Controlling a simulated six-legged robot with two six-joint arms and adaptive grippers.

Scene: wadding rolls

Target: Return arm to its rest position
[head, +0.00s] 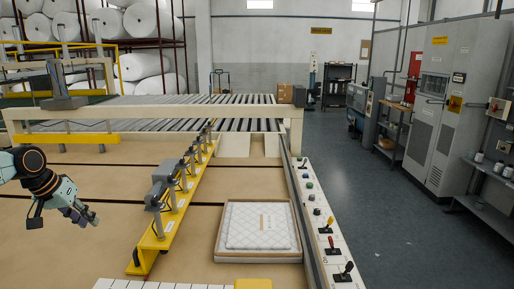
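My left arm comes in from the left edge. Its gripper (91,219) hangs above the tan table surface (60,255), pointing right and slightly down. The fingers are small and dark, and I cannot tell whether they are open or shut. No held object shows at the fingertips. My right gripper is not in view.
A yellow rail (149,242) with several grey units runs along the table, to the right of my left gripper. A tray (259,257) with a white quilted pad (258,226) lies beyond it. A panel (316,212) with levers stands right of that. Bare table surrounds the gripper.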

